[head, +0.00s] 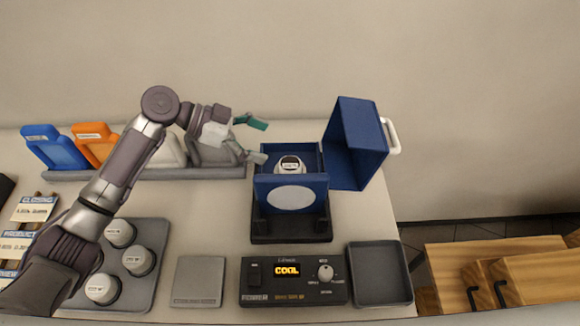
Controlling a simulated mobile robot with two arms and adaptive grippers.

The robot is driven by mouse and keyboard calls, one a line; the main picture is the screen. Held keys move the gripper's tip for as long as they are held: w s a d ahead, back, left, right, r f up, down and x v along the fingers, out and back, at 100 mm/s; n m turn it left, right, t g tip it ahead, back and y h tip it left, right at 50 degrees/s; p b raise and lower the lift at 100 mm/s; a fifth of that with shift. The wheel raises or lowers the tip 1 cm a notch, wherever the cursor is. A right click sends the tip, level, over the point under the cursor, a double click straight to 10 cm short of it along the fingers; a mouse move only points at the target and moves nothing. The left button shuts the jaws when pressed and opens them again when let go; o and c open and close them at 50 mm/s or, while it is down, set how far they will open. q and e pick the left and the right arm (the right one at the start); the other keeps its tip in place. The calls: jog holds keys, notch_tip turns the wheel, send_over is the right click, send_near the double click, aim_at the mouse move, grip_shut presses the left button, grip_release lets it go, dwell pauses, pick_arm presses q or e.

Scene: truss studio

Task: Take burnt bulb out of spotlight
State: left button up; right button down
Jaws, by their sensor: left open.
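The spotlight (290,193) is a blue box on a dark base, with a pale round lens on its front. Its blue lid (356,145) with a white handle stands open to the right. The bulb (290,165), white with a dark patch on top, sits inside the box. My left gripper (261,141) is open, with teal fingertips, just above and left of the box. It is apart from the bulb. My right gripper is not in view.
A grey tray (158,238) at left holds several white round bulbs. In front are a flat grey pad (198,282), a control box (293,283) reading "COOL" and an empty dark tray (379,274). Blue and orange panels (88,143) stand in a rack behind. Wooden crates (520,280) are at lower right.

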aim_at(288, 163)
pick_arm(q)
jog(key=f+b, duration=0.1)
jog(key=f, duration=0.1)
jog(key=f+b, duration=0.1)
jog(key=b, duration=0.1)
jog(key=shift+w+f, duration=0.2)
jog(key=shift+f, duration=0.15)
jog(key=shift+f+b, duration=0.65)
jog(key=shift+f, duration=0.1)
jog(key=shift+d+f+p, duration=0.25)
jog(key=shift+d+p, duration=0.05)
jog(key=shift+d, duration=0.35)
jog(key=p+x, duration=0.2)
jog(key=x, duration=0.3)
jog(key=shift+s+d+f+p, duration=0.1)
jog(key=shift+s+d+p, duration=0.1)
jog(key=shift+p, duration=0.2)
jog(key=shift+d+f, duration=0.3)
jog(key=shift+a, duration=0.1)
jog(key=c, duration=1.3)
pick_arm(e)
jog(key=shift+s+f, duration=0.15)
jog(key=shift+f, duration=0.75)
